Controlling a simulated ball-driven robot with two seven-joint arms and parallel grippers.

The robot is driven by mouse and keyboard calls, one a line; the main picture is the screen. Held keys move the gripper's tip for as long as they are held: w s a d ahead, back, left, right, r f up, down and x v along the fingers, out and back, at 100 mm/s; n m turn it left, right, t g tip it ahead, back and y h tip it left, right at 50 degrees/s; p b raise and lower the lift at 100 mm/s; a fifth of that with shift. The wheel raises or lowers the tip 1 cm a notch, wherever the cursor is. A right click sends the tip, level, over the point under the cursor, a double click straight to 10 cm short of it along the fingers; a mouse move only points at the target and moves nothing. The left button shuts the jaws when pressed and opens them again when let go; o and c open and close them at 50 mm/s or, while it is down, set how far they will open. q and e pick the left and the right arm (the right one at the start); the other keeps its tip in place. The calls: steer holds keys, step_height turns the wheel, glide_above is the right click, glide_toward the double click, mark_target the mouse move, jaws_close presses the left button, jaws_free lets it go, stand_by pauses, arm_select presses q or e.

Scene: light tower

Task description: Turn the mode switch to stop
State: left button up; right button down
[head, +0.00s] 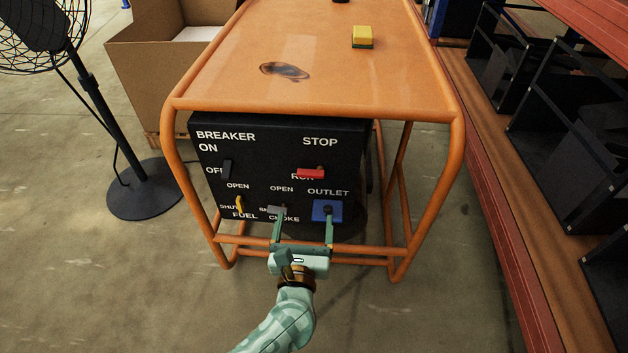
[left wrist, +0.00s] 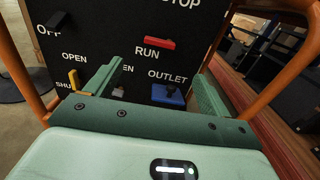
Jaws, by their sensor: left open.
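The mode switch (head: 311,173) is a red lever on the black control panel (head: 262,155), lying roughly level beside the RUN label, with STOP printed above it. It also shows in the left wrist view (left wrist: 154,43), just above RUN. My left gripper (head: 303,216) is open and empty, low in front of the panel and below the red lever. Its fingers (left wrist: 150,88) stand apart, one near the choke and one near the blue outlet (head: 327,211). In the head view the lever partly covers the RUN label. My right gripper is not in view.
An orange tubular frame (head: 172,165) surrounds the panel, with a lower bar near my gripper. The breaker lever (head: 227,169), yellow fuel lever (head: 240,203) and grey choke (head: 277,210) share the panel. A yellow-green sponge (head: 362,37) lies on top. A fan stands left, red shelving right.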

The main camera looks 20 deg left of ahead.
arm_select(q)
steer(key=b, duration=0.2)
glide_toward(310, 177)
steer(key=w, duration=0.3)
steer(key=x, duration=0.2)
steer(key=b+x, duration=0.1)
steer(key=x, duration=0.3)
steer(key=shift+a, duration=0.4)
steer(key=c, duration=1)
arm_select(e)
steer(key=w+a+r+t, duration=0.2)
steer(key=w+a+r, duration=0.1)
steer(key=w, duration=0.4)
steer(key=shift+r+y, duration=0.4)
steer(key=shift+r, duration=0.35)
